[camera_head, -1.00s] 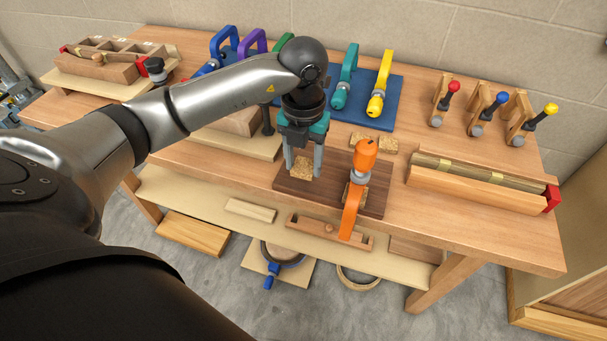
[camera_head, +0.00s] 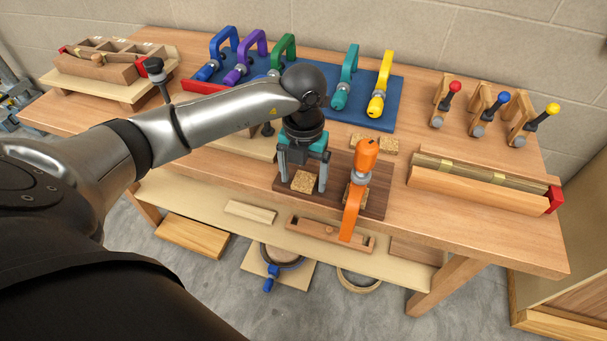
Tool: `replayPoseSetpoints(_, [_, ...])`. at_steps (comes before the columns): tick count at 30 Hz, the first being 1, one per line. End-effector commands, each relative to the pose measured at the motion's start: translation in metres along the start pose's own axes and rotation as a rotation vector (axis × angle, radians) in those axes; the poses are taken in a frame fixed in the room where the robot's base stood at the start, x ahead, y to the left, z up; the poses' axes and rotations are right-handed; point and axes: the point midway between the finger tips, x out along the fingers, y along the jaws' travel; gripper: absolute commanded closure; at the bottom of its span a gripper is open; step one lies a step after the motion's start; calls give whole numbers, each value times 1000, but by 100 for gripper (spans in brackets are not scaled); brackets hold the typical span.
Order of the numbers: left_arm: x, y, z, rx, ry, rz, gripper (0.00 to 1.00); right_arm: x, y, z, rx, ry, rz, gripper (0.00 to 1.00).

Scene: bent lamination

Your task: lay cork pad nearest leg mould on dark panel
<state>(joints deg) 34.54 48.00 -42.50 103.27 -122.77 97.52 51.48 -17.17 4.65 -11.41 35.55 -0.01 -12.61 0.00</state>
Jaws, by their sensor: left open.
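A cork pad (camera_head: 302,183) lies on the left part of the dark panel (camera_head: 334,199). My left gripper (camera_head: 303,185) is above the panel with its fingers spread on either side of this pad, open. An orange clamp (camera_head: 352,210) stands at the panel's right part, with another cork pad (camera_head: 364,194) partly hidden behind it. Two more cork pads, a left one (camera_head: 360,143) and a right one (camera_head: 389,146), lie on the bench behind the panel. A long wooden mould (camera_head: 470,192) with strips in it lies to the right. My right gripper is not in view.
A blue board (camera_head: 325,105) with several coloured clamps is behind. Three small wooden clamps (camera_head: 480,112) stand at the back right. The bench (camera_head: 440,222) is clear between panel and long mould.

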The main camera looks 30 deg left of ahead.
Motion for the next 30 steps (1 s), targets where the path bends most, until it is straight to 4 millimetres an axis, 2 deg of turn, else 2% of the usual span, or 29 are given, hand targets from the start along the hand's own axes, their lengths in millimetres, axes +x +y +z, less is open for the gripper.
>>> replayPoseSetpoints(5, [0, 0, 0, 0, 0, 0, 15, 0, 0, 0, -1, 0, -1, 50])
replayPoseSetpoints(9, [-8, 0, 1, 0, -2, 0, 15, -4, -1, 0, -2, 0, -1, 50])
replayPoseSetpoints(11, [-17, 0, 1, 1, -5, -1, 15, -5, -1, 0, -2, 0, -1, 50])
replayPoseSetpoints(21, [-90, 0, 1, 0, -5, -1, 15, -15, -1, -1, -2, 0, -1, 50])
replayPoseSetpoints(25, [-110, 0, 1, -1, -3, 0, 15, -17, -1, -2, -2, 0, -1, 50])
replayPoseSetpoints(30, [-122, 0, 0, -1, -1, 0, 15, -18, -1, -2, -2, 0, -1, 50])
